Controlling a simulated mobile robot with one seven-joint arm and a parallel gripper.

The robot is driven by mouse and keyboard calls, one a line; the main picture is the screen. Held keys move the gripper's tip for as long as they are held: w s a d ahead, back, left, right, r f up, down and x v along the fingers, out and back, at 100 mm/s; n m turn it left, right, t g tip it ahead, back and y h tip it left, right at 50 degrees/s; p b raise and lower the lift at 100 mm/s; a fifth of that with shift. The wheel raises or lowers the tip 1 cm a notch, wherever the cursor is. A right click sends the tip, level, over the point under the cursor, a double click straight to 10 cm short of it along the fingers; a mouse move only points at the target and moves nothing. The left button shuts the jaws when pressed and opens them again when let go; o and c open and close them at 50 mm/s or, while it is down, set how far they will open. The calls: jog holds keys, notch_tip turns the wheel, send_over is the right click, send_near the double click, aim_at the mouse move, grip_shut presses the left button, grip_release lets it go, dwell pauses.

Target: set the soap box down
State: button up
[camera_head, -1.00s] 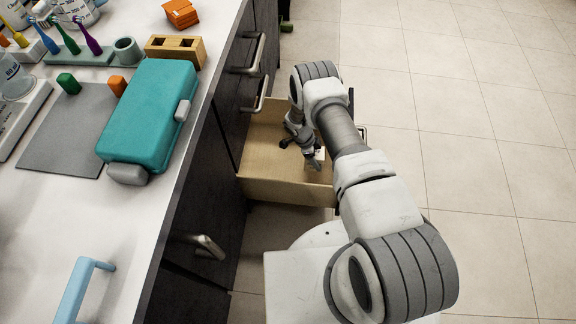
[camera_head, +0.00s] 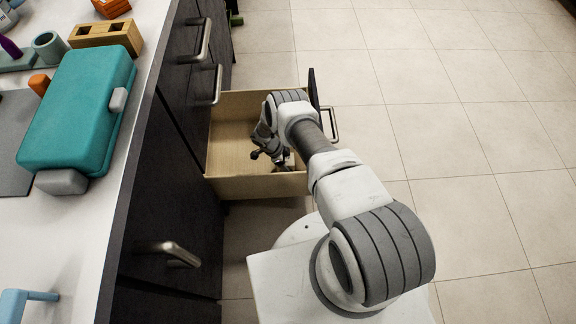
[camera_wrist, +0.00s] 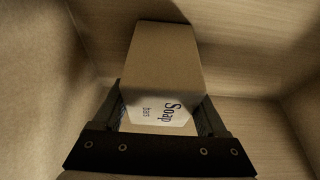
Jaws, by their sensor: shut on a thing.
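The soap box (camera_wrist: 160,62) is a brown carton with a white label reading "Soap bars", between the two dark fingers of my gripper (camera_wrist: 162,112) in the wrist view. My gripper is shut on it. In the head view my gripper (camera_head: 279,158) reaches down inside an open wooden drawer (camera_head: 228,150), towards its right part. Only a small pale patch of the box shows there, with my arm covering the rest. Drawer walls and floor surround the box in the wrist view. I cannot tell whether the box touches the drawer floor.
The drawer's near side wall (camera_head: 255,187) and its front handle (camera_head: 332,125) stand close to my arm. The left part of the drawer looks empty. The white counter (camera_head: 60,230) at left holds a teal case (camera_head: 80,105) and a wooden block (camera_head: 106,36).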

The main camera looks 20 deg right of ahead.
jog(key=shift+f, duration=0.15)
jog(key=o, duration=1.5)
